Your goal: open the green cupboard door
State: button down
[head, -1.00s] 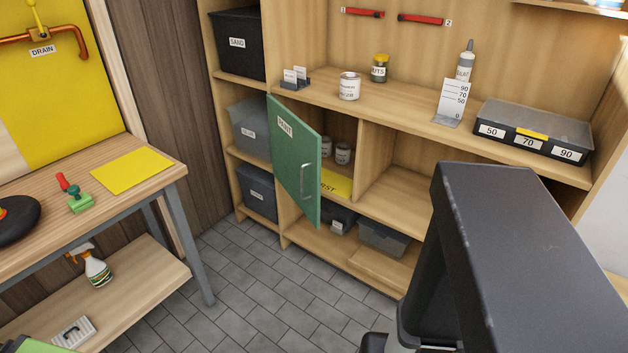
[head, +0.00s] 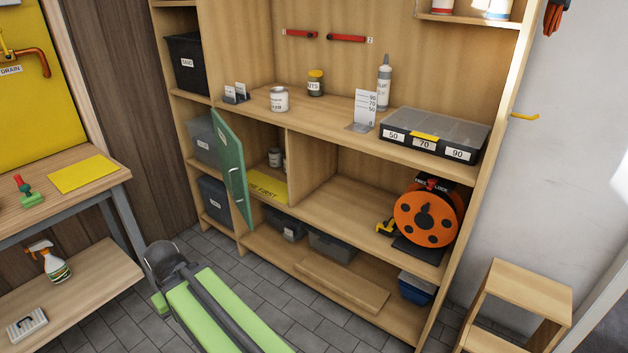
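The green cupboard door (head: 231,165) stands partly open, swung out from the wooden shelf unit, in the middle left of the head view. Past that edge the compartment shows cans (head: 275,157) and a yellow strip (head: 268,187); the rest of the inside is hidden by the door. My green and dark grey arm reaches up from the bottom edge, below the door and apart from it in the picture. I see no gripper fingers.
A workbench (head: 84,198) stands at the left with a spray bottle (head: 49,261) on its lower shelf. An orange cable reel (head: 428,215) sits in the unit's right compartment. A wooden step stool (head: 527,290) stands at the right. Grey tiled floor lies open before the unit.

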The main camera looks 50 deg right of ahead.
aim_at(230, 151)
jog(key=i, duration=0.9)
jog(key=u, duration=0.2)
jog(key=k, duration=0.65)
jog(key=z, duration=0.55)
jog(key=k, duration=0.1)
jog(key=u, duration=0.7)
jog(key=i, duration=0.7)
jog(key=z, duration=0.05)
